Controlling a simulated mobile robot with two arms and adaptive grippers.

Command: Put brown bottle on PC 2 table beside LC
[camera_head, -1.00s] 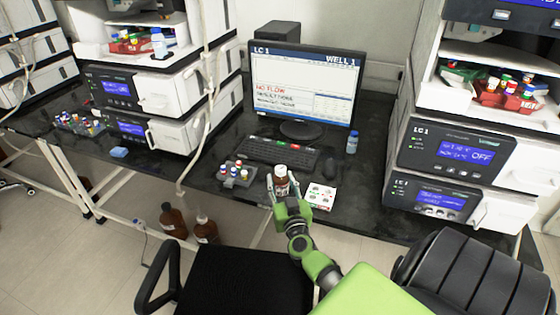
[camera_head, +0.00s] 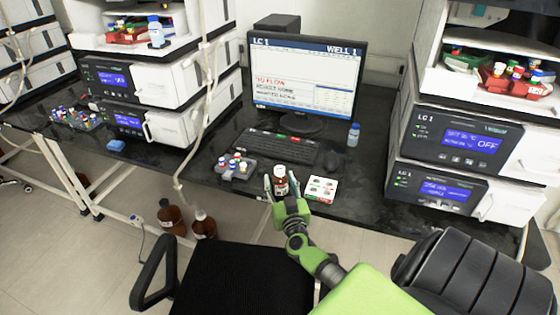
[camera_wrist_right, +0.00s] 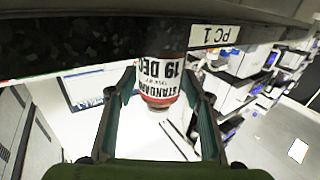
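My right gripper (camera_head: 280,184) is at the front edge of the black desk (camera_head: 365,205). Its fingers sit on both sides of a small brown bottle (camera_head: 281,182) with a white cap and a white-and-red label, and look shut on it. The right wrist view, upside down, shows the bottle (camera_wrist_right: 160,78) upright between the fingertips, its label reading "STANDARD 19 DEC". Its base is near the desk edge; whether it touches the desk is unclear. The edge carries a "PC 1" label (camera_wrist_right: 215,36). No "PC 2" label is readable. My left gripper is out of view.
A monitor (camera_head: 306,78), keyboard (camera_head: 275,148) and blue-capped bottle (camera_head: 353,135) stand behind. A vial rack (camera_head: 235,170) is left of the gripper; a white-and-red card box (camera_head: 321,188) is right. LC 1 units (camera_head: 455,145) stand right. A chair (camera_head: 240,280) is in front.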

